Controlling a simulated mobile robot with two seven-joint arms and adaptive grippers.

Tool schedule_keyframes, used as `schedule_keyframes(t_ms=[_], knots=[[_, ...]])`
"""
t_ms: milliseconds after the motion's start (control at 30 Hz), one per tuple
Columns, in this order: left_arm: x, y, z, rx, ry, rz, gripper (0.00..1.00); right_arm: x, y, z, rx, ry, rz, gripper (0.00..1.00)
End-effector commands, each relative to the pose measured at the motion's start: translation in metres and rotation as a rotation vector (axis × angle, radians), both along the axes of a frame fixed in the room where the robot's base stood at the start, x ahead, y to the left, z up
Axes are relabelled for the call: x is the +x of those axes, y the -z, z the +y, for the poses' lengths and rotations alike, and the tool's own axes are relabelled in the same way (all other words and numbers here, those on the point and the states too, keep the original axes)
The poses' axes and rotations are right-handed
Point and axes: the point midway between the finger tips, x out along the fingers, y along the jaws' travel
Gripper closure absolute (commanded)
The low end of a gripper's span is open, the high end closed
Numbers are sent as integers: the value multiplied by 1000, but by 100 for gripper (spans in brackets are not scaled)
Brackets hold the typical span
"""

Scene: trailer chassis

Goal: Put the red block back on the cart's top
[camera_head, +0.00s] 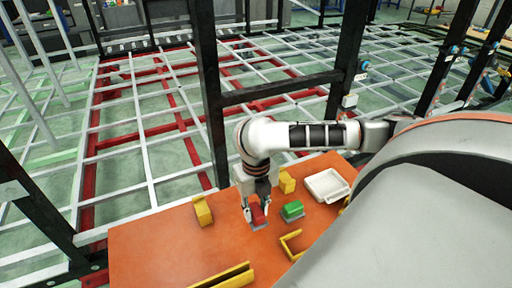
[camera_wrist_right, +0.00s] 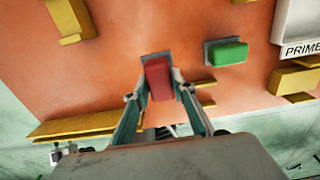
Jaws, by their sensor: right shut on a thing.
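The red block (camera_head: 258,214) is between the fingers of my right gripper (camera_head: 257,208), over the orange cart top (camera_head: 150,245). In the right wrist view the red block (camera_wrist_right: 158,79) shows between the two fingertips of the right gripper (camera_wrist_right: 159,84), which is shut on it. A grey edge, like a small plate, shows at the far end of the block; I cannot tell whether the block touches it or the cart top (camera_wrist_right: 120,90). My left gripper is in neither view.
A green block (camera_head: 292,209) sits on a grey plate to the right of the red block. Yellow brackets (camera_head: 203,211) and a white tray (camera_head: 326,185) stand on the cart top. Black posts (camera_head: 208,90) of the chassis frame rise behind it. The cart top's front left is clear.

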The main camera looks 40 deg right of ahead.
Motion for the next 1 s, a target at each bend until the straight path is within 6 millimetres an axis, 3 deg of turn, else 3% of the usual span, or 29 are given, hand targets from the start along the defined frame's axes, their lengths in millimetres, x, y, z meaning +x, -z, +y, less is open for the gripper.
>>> schedule_keyframes(t_ms=[500, 733, 767, 800, 833, 1000], knots=[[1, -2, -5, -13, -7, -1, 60, 0, 56, 0, 1, 1, 1, 93], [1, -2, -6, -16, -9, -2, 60, 0, 59, 0, 0, 0, -1, 92], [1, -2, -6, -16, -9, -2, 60, 0, 59, 0, -1, 0, -1, 73], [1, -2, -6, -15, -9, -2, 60, 0, 59, 0, -1, 0, -1, 62], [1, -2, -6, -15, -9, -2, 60, 0, 59, 0, -1, 0, -1, 59], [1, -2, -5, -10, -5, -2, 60, 0, 59, 0, -1, 0, -1, 59]])
